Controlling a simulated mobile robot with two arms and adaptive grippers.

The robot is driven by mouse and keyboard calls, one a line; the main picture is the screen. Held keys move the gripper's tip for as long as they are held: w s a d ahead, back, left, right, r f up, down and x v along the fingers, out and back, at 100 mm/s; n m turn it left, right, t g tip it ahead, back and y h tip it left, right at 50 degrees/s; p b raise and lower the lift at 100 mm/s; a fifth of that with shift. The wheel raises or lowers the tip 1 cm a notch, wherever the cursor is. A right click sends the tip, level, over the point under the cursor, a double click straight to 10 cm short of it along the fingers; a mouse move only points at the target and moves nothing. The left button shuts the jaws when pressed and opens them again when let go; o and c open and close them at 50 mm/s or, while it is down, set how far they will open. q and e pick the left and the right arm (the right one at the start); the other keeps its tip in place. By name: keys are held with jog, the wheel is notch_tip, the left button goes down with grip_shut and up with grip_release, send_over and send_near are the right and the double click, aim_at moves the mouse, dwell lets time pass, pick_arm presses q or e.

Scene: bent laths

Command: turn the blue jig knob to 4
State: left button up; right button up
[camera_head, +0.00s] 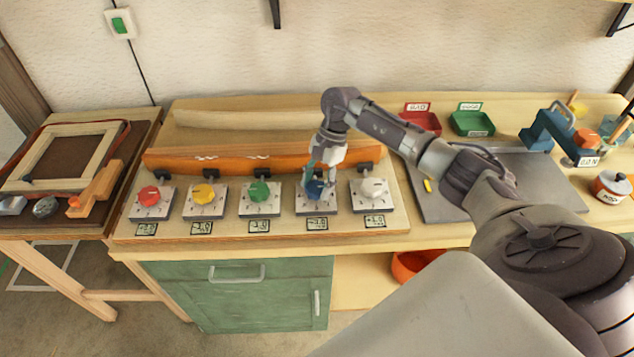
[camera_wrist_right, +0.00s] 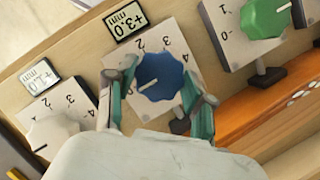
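The blue knob (camera_head: 315,189) sits on a pale square dial plate, fourth from the left in a row of dials. In the right wrist view the blue knob (camera_wrist_right: 160,76) shows a white mark toward the lower left. The numbers 2, 3 and 4 are readable around it; the rest are partly hidden. My right gripper (camera_wrist_right: 158,84) is at the knob, one teal-padded finger on each side. A small gap shows by the left finger; contact on the right is unclear. My left gripper is not in view.
Red (camera_head: 149,196), yellow (camera_head: 204,194), green (camera_head: 260,191) and white (camera_head: 373,188) knobs share the row. Behind them an orange lath (camera_head: 225,160) runs along dark clamps. A grey mat (camera_head: 520,190) lies to the right, with red (camera_head: 420,118) and green (camera_head: 470,123) trays behind it.

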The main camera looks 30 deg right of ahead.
jog(key=c, duration=0.5)
